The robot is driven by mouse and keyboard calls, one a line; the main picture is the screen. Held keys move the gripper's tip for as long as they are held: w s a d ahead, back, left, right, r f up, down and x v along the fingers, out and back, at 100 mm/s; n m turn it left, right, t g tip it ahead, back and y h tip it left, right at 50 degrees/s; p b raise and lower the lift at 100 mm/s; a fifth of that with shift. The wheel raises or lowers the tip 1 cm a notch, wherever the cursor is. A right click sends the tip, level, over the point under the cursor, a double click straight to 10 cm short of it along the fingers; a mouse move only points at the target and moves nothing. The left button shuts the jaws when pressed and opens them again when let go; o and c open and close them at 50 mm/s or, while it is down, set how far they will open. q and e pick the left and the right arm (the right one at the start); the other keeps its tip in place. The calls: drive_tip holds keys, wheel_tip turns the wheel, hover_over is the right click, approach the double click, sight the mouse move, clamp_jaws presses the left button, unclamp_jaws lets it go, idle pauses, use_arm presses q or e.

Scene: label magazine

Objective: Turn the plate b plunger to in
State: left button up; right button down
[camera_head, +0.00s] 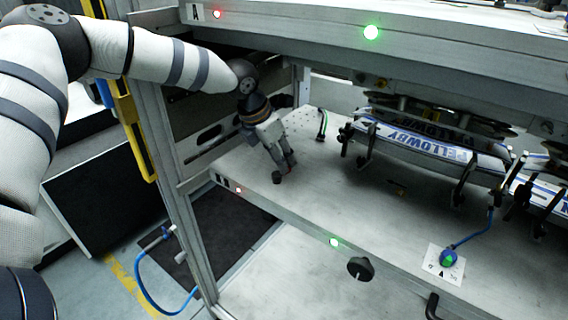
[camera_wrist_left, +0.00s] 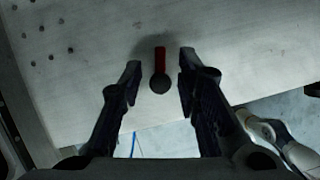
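The plunger is a round dark knob (camera_head: 276,178) on the left part of the lower plate (camera_head: 330,200), near its front edge. In the left wrist view the same dark knob (camera_wrist_left: 160,84) shows with a red stem (camera_wrist_left: 160,58) running up from it. My left gripper (camera_head: 285,168) points down at the plunger from above. In the left wrist view its two fingers are apart, one on each side of the plunger, with a gap on both sides and no visible contact. My right gripper is in neither view.
The upper shelf (camera_head: 400,45) overhangs the lower plate. Printed label carriers (camera_head: 425,140) hang at the right. A green-lit fitting (camera_head: 448,257) with a blue hose stands on a white card at the front right. A black knob (camera_head: 360,268) is at the front.

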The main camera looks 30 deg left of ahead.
use_arm(q)
drive_tip(key=x, duration=0.3)
drive_tip(key=shift+r, duration=0.1)
clamp_jaws()
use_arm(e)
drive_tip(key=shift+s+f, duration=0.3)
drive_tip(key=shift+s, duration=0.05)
